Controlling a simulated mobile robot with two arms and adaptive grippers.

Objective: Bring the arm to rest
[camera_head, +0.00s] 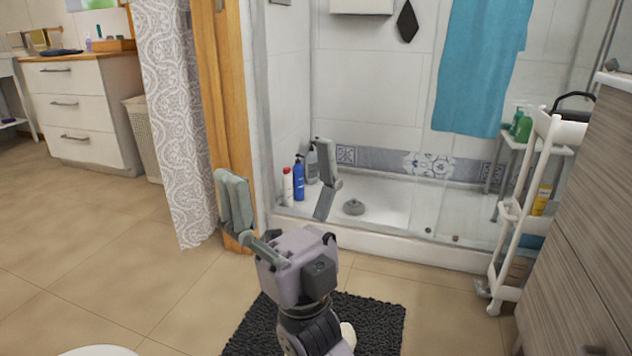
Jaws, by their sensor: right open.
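My right gripper (280,197) is raised in the middle of the head view, above the dark bath mat (375,318). Its two grey finger pads stand wide apart, with nothing between them. Behind it is the shower area, and no object touches its fingers as far as I can see. My left gripper is not in this view. The white cosmetics cart (518,215) stands at the right edge, apart from the gripper.
Several bottles, including a blue bottle (299,180), stand in the shower tray's left corner. A wooden door frame (222,90) and patterned curtain (170,120) are left of the gripper. A wood-grain cabinet (572,230) bounds the right. The tiled floor at left is clear.

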